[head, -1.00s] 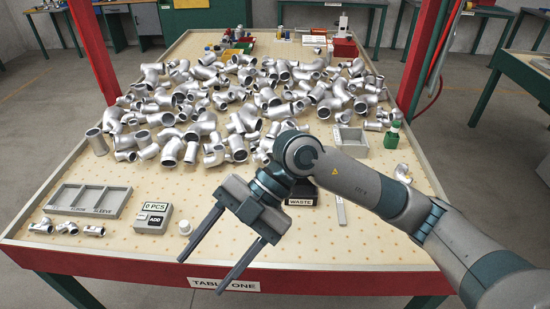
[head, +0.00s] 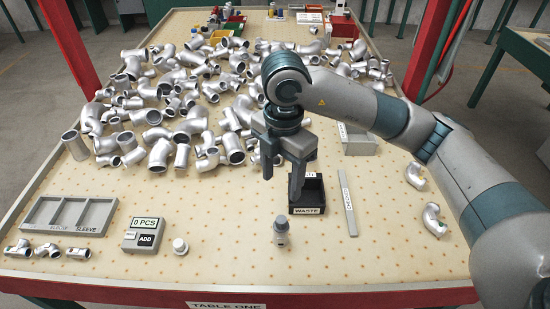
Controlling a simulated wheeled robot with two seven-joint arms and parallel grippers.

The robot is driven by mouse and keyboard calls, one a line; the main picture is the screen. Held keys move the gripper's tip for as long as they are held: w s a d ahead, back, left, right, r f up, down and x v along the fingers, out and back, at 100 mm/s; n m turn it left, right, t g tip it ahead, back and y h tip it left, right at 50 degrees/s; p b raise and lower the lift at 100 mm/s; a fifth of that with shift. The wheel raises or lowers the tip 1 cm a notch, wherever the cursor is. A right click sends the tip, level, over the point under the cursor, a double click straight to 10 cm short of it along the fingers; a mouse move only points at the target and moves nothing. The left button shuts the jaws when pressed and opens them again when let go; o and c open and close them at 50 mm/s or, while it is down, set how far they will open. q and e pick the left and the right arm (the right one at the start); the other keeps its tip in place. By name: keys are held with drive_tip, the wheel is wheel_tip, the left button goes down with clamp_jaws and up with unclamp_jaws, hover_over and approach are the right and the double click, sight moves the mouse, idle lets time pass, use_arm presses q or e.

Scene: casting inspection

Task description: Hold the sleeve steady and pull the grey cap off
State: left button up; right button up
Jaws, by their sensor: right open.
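A small silver sleeve (head: 281,240) stands upright on the pegboard-like tabletop near the front middle. A darker grey top, which looks like the cap (head: 281,224), sits on it. My right gripper (head: 282,182) points down above and behind the sleeve, apart from it. Its two fingers are spread with nothing between them. My left gripper is not in view.
A black waste bin (head: 307,211) stands just behind the sleeve. A counter box (head: 143,237), a small white-topped piece (head: 180,246) and a grey sorting tray (head: 62,216) are to the left. Many silver fittings (head: 160,153) cover the back.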

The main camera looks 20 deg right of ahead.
sight(281, 220)
wheel_tip(281, 220, down, 15)
drive_tip(key=p, duration=0.4)
drive_tip(key=shift+w+d+f, duration=0.1)
drive_tip(key=shift+w+f, duration=0.05)
drive_tip(key=shift+f, duration=0.05)
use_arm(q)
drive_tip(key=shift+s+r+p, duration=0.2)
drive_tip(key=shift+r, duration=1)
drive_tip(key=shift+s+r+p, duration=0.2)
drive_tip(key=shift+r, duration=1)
use_arm(e)
drive_tip(key=shift+f, duration=0.85)
drive_tip(key=c, duration=1)
drive_tip(key=o, duration=1)
